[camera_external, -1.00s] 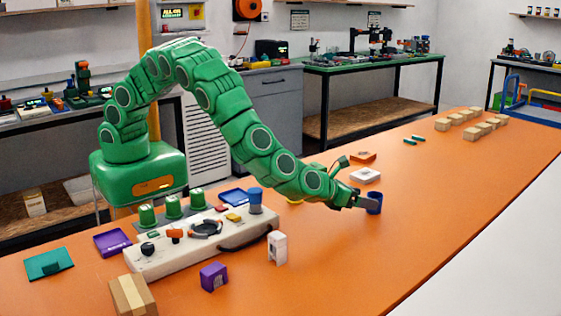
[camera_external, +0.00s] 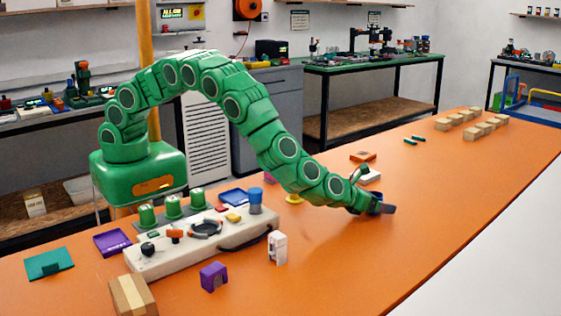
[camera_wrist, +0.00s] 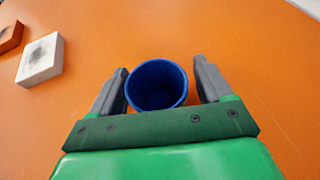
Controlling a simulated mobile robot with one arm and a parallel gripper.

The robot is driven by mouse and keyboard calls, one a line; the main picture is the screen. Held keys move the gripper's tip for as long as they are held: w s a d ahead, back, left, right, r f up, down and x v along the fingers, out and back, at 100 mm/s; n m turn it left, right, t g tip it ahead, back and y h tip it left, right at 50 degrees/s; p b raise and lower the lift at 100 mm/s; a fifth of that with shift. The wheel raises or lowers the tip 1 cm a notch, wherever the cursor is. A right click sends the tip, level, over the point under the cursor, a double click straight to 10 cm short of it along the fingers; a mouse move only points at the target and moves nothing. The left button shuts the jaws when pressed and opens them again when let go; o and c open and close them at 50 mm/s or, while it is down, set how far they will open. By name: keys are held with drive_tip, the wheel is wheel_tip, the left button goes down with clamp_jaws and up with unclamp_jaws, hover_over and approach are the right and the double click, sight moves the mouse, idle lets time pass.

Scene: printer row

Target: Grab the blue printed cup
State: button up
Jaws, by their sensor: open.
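The blue cup (camera_wrist: 157,86) stands on the orange table between the two grey fingers of my gripper (camera_wrist: 158,88) in the wrist view. Its open mouth faces the camera, and narrow gaps show between its rim and the fingers. My gripper is open around it. In the external view my gripper (camera_external: 376,207) is low over the right part of the table, and it hides most of the cup.
A white block (camera_wrist: 40,60) and an orange block (camera_wrist: 10,38) lie left of my gripper in the wrist view. A white control panel (camera_external: 205,240) with knobs stands nearer my base. Several wooden blocks (camera_external: 471,124) sit at the far end. The table (camera_external: 440,200) right of the gripper is clear.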

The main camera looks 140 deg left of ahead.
drive_tip(key=c, duration=1)
drive_tip(key=shift+r, duration=0.65)
wheel_tip(320, 180, up, 2)
drive_tip(key=shift+r, duration=0.15)
drive_tip(key=s+d+r, duration=0.2)
drive_tip(key=s+r, duration=0.1)
drive_tip(key=s, duration=0.1)
drive_tip(key=s+d+r, duration=0.2)
drive_tip(key=s+r, duration=0.1)
drive_tip(key=s, duration=0.1)
drive_tip(key=s+d+r, duration=0.3)
drive_tip(key=s, duration=0.1)
drive_tip(key=shift+d+r, duration=0.1)
drive_tip(key=shift+r, duration=0.1)
